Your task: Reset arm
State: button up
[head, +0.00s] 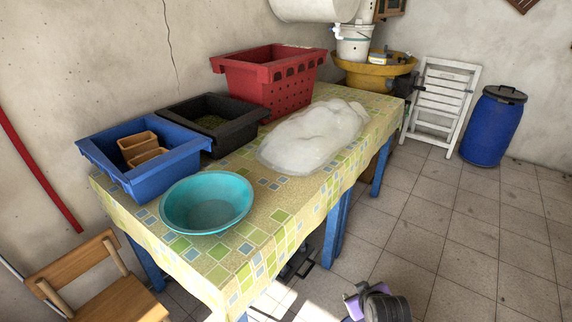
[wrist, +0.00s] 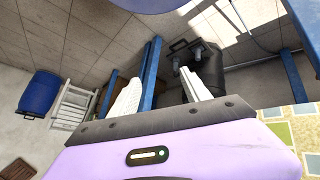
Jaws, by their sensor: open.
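My gripper (wrist: 163,88) shows in the wrist view with its two pale fingers spread apart and nothing between them. In the head view, part of my purple and black arm (head: 372,302) shows at the bottom, low over the floor to the right of the table; the fingertips cannot be made out there. The table (head: 250,262) has a patterned cloth and blue legs. My gripper touches nothing that I can see.
On the table are a blue crate (head: 165,182) with small brown containers, a teal basin (head: 207,203), a black crate (head: 240,112), a red crate (head: 268,92) and a whitish translucent heap (head: 312,135).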

jog(key=s+r+m+t, duration=0.1)
jog(key=s+r+t, duration=0.1)
jog(key=s+r, duration=0.6)
jog(key=s+r+m+t+p, duration=0.1)
jog(key=s+r, duration=0.8)
jog(key=s, duration=1.2)
jog(key=s+a+r+m+t+p, duration=0.1)
jog(key=s+r+t, duration=0.3)
jog(key=s+r, duration=0.4)
jog(key=shift+s+r+m, duration=0.25)
jog(key=shift+s+m, duration=0.55)
jog(key=shift+s, duration=3)
